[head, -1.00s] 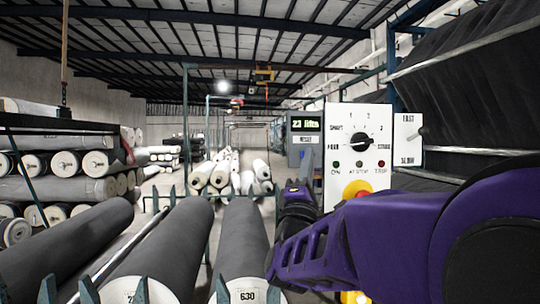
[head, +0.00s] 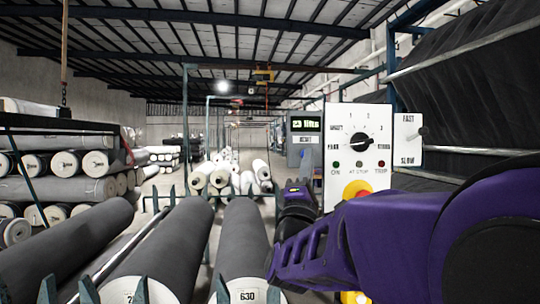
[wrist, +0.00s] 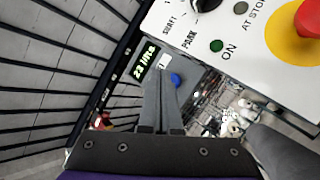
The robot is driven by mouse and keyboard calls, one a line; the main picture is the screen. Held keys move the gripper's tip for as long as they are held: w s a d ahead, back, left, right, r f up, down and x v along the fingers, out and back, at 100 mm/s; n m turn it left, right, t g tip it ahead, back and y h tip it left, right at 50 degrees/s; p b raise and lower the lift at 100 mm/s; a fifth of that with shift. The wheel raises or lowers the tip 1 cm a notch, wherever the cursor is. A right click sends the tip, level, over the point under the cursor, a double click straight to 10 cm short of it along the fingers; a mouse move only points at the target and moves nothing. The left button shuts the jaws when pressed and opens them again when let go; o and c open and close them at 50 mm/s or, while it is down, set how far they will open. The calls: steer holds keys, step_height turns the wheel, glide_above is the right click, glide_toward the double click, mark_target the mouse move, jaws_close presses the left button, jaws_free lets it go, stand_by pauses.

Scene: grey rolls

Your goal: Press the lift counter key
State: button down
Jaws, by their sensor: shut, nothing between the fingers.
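The lift counter is a grey box (head: 294,158) with a lit green display (head: 305,124) reading 23 lifts and a label under it, left of the white control panel. In the wrist view the display (wrist: 145,64) shows beyond my fingertips. A round blue key (wrist: 176,79) is on the box just right of my fingertips there; in the head view I cannot make it out behind my gripper. My gripper (head: 307,152) is shut and empty, pointing at the counter below its label. I cannot tell any remaining gap to the box.
The white panel (head: 345,180) beside the counter carries a black selector knob (head: 358,141), small lamps and a red stop button on yellow (wrist: 310,18), close to my gripper's right. Large grey rolls (head: 243,240) lie on a toothed rack at the front.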

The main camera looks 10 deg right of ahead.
steer(key=shift+w, duration=0.15)
steer(key=shift+w, duration=0.3)
steer(key=shift+w+b, duration=0.3)
steer(key=shift+w, duration=0.2)
stand_by(0.9)
steer(key=shift+s, duration=0.1)
steer(key=shift+s+b, duration=0.45)
steer(key=shift+s, duration=0.35)
